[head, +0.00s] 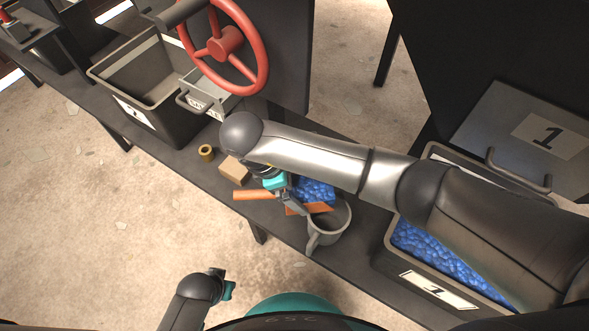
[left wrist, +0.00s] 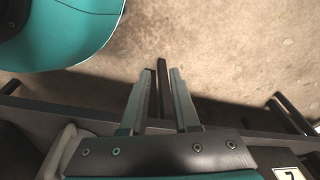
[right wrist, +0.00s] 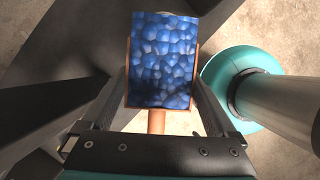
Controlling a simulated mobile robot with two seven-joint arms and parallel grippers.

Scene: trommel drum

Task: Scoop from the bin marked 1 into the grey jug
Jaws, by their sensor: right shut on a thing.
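My right gripper (head: 282,190) is shut on a copper-coloured scoop (head: 308,209). The scoop is full of blue pebbles (head: 318,191), and its handle (head: 252,195) sticks out to the left. In the right wrist view the filled scoop (right wrist: 163,60) sits between the fingers. The grey jug (head: 325,236) stands upright on the bench, just right of and below the scoop in the head view; the scoop overlaps its upper rim. The jug's inside is mostly hidden. The bin marked 1 (head: 438,291) holds blue pebbles, partly hidden by my right arm. My left gripper (left wrist: 160,73) is open and empty.
A wooden block (head: 235,168) and a brass ring (head: 206,153) lie on the bench left of the scoop. Further left are a grey bin (head: 122,78), a handled tray (head: 205,95) and a red wheel (head: 226,43). A panel marked 1 (head: 500,115) stands behind bin 1.

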